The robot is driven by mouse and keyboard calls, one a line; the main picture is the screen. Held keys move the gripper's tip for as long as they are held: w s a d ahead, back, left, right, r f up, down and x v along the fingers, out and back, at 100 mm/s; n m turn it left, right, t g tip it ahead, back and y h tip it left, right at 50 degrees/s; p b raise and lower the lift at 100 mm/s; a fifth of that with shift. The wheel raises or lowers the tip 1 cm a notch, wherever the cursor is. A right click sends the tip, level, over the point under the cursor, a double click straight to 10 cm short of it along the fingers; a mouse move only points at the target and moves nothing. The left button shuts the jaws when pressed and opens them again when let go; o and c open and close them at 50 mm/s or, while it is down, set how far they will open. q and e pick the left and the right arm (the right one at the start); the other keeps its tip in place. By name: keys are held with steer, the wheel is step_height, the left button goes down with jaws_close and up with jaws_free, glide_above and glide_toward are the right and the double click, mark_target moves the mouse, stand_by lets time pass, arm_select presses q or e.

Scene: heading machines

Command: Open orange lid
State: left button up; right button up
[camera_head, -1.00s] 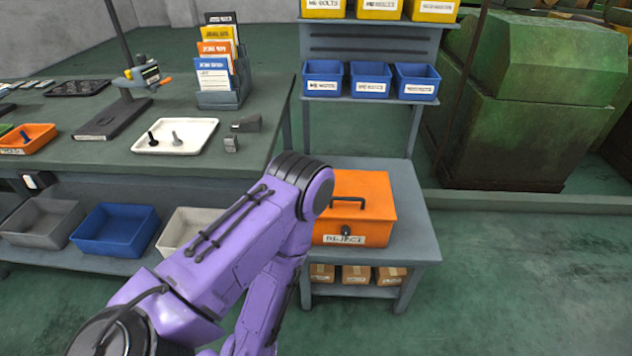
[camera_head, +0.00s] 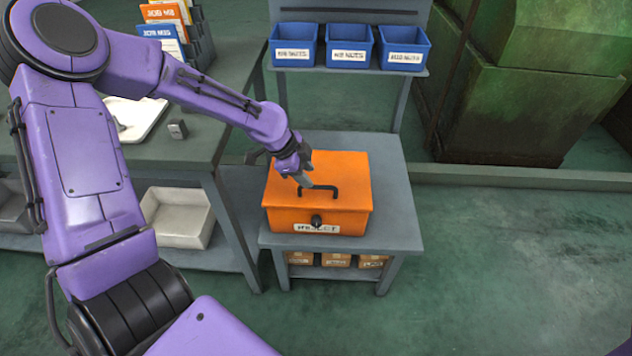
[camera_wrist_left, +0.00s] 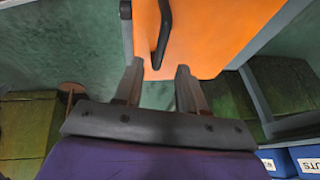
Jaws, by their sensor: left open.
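The orange lid (camera_head: 345,168) lies shut on an orange box (camera_head: 282,217) labelled REJECT, on a small grey table. A dark bar handle (camera_head: 337,189) stands on the lid, and a dark round latch (camera_head: 316,221) is on the box front. My left gripper (camera_head: 304,181) is open just above the lid, at the handle's left end. In the left wrist view, the handle (camera_wrist_left: 162,35) lies ahead, roughly in line with the gap between the open fingers (camera_wrist_left: 160,72). Contact with the handle cannot be made out. My right gripper is not in view.
Blue bins (camera_head: 348,46) stand on a shelf behind the box. Small cartons (camera_head: 336,260) sit on the shelf below it. A workbench (camera_head: 200,148) with a white tray (camera_head: 135,118) is at left. The floor at right is clear.

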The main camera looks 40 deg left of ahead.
mark_target(317, 186)
arm_select(q)
steer(key=x, duration=0.5)
steer(key=shift+w+f+b, duration=0.1)
steer(key=shift+f+b, duration=0.05)
steer(key=shift+b, duration=0.15)
